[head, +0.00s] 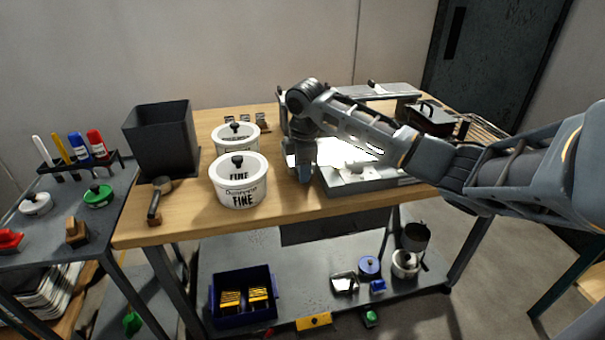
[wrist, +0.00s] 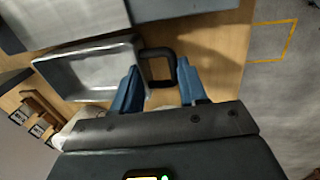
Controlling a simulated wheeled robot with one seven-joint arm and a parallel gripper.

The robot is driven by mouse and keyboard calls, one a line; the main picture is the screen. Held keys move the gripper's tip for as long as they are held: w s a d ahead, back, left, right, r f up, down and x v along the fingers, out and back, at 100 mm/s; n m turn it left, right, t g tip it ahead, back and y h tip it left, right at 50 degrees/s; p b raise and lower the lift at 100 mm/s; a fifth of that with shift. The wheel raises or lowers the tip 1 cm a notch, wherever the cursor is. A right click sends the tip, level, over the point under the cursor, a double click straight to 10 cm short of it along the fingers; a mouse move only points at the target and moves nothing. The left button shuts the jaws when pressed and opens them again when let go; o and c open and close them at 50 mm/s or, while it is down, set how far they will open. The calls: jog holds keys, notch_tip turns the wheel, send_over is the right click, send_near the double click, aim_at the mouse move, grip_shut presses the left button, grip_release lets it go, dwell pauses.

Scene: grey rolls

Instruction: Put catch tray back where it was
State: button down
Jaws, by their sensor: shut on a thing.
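The catch tray (wrist: 92,72) is a shallow grey metal tray with a dark loop handle (wrist: 158,52) at its right end in the wrist view. My gripper (wrist: 160,88) has its blue fingers on either side of the handle and is shut on it. In the head view my gripper (head: 305,178) points down at the front left of the grey machine (head: 372,182); my arm hides most of the tray there. In the wrist view the machine's edge (wrist: 180,8) lies close beyond the tray. I cannot tell whether the tray touches the table.
Two white lidded pots (head: 239,183) stand just left of my gripper on the wooden table (head: 290,203). A black bin (head: 162,135) and a wood-handled tool (head: 155,205) are farther left. A dark tray (head: 430,118) is at the right. The front table strip is clear.

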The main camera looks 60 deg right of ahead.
jog(key=shift+f, duration=1.1)
jog(key=c, duration=0.6)
grip_release()
jog(key=shift+f, duration=0.1)
notch_tip(320, 180, up, 12)
jog(key=s+a, duration=0.1)
jog(key=shift+s+a, duration=0.15)
jog(key=shift+a, duration=0.15)
